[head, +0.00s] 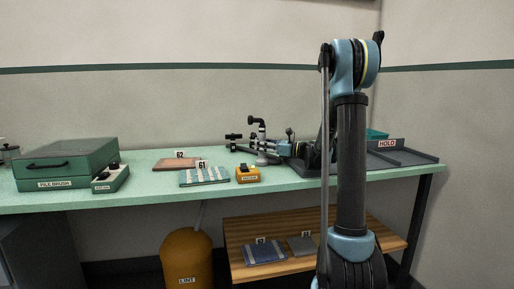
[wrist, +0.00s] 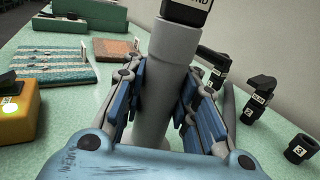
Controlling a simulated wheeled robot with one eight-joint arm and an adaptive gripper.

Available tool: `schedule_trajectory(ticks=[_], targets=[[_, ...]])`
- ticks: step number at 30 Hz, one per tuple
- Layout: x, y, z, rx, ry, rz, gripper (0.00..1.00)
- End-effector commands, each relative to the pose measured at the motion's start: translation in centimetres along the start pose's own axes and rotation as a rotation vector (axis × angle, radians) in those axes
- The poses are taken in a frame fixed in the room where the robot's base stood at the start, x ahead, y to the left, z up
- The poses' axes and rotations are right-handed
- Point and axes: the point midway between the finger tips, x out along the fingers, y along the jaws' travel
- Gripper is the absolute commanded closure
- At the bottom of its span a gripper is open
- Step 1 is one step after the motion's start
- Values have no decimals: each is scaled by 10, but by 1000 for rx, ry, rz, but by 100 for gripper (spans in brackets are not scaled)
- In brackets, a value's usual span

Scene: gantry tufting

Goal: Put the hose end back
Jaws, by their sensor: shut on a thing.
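The hose end is a grey tube (wrist: 172,50) with a black head bearing a partly cut-off label; it stands roughly upright between my fingers in the wrist view. My gripper (wrist: 163,95) is shut on it, one blue-padded finger on each side. In the head view the hose end (head: 262,148) shows at the back of the green bench, with my gripper (head: 284,149) at its right. The tube's lower end is hidden by my gripper in the wrist view, so I cannot tell whether it touches the bench. A holder for it is not clearly visible.
Several black nozzles stand nearby, one labelled 2 (wrist: 258,98) and one labelled 3 (wrist: 301,148). A yellow control box (head: 248,174), a striped sample (head: 205,176) and a brown sample (head: 177,164) lie left. A HOLD tray (head: 412,157) is right. A yellow LINT drum (head: 187,258) stands below.

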Motion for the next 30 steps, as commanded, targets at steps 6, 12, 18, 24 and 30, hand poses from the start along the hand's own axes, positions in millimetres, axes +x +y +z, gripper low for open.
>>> schedule_trajectory(ticks=[6,12,18,24,30], targets=[[0,0,-2,0,0,0,66],[0,0,-1,0,0,0,53],[0,0,-1,0,0,1,53],[-14,0,0,0,0,-1,53],[-47,-1,0,0,0,-2,53]])
